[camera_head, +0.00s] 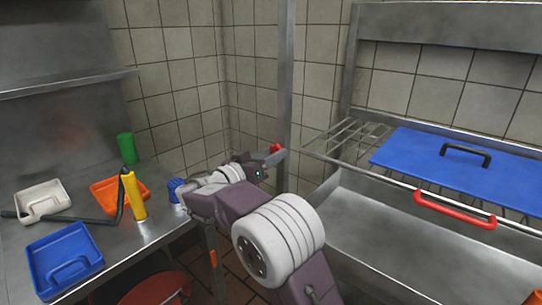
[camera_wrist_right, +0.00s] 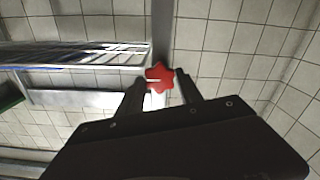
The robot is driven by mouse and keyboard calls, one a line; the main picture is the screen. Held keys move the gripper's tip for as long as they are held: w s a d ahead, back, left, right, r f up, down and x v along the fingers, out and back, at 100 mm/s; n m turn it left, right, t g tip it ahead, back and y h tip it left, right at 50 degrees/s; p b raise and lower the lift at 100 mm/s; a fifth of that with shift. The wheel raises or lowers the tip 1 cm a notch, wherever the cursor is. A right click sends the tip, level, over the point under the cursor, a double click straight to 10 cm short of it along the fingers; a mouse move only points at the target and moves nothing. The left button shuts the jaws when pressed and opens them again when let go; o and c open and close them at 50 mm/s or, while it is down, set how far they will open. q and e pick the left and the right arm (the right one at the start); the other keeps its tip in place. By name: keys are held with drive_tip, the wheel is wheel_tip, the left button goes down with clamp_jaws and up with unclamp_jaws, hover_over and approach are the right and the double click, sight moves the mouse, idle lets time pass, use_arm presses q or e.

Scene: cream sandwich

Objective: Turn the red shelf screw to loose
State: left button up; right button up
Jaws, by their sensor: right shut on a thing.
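The red shelf screw (camera_head: 276,148) is a small star-shaped knob at the metal post beside the wire shelf. In the right wrist view the red screw (camera_wrist_right: 159,77) sits between the fingertips of my right gripper (camera_wrist_right: 160,86). My right gripper (camera_head: 262,160) is shut on it, with its arm reaching up from the bottom of the head view. A white line shows on the knob's face, pointing left in the wrist view. My left gripper is not in view.
A wire shelf (camera_head: 345,138) with a blue lid (camera_head: 460,160) lies right of the post, above a steel basin with a red handle (camera_head: 455,210). The left counter holds blue (camera_head: 65,260), orange (camera_head: 106,196) and white (camera_head: 42,201) trays, a yellow-handled tool (camera_head: 134,196) and a green cup (camera_head: 126,147).

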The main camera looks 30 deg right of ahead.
drive_tip(key=shift+n+p, duration=10.2)
drive_tip(key=shift+n, duration=5.9)
drive_tip(key=shift+f, duration=0.1)
drive_tip(key=o, duration=1.4)
drive_tip(key=shift+c, duration=0.2)
